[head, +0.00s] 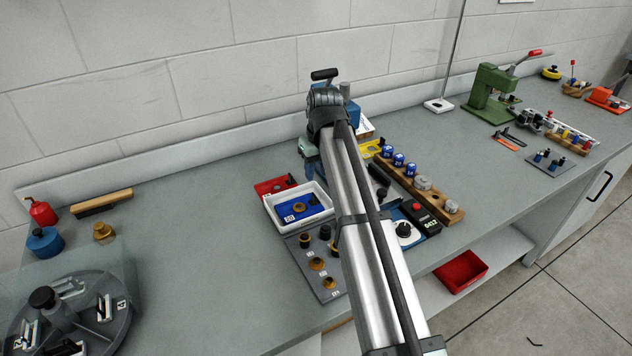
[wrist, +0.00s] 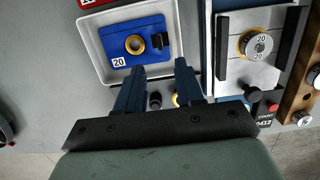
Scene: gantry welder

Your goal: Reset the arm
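My gripper (wrist: 158,70) shows in the wrist view with its two dark blue fingers apart and nothing held between them. It is over the near edge of a white tray (wrist: 90,45). In the tray lies a blue plate (wrist: 126,34) with a brass ring, a dark block and a "20" label. In the head view my arm runs from the bottom right up to the middle of the bench and hides most of the gripper. The tray (head: 272,213) and blue plate (head: 318,205) show just left of the arm.
Right of the gripper is a metal plate (wrist: 232,75) with a "20" ring between black bars. A grey board (head: 328,290) with brass and black parts lies below the tray. A wooden rack (head: 440,205) is right of the arm.

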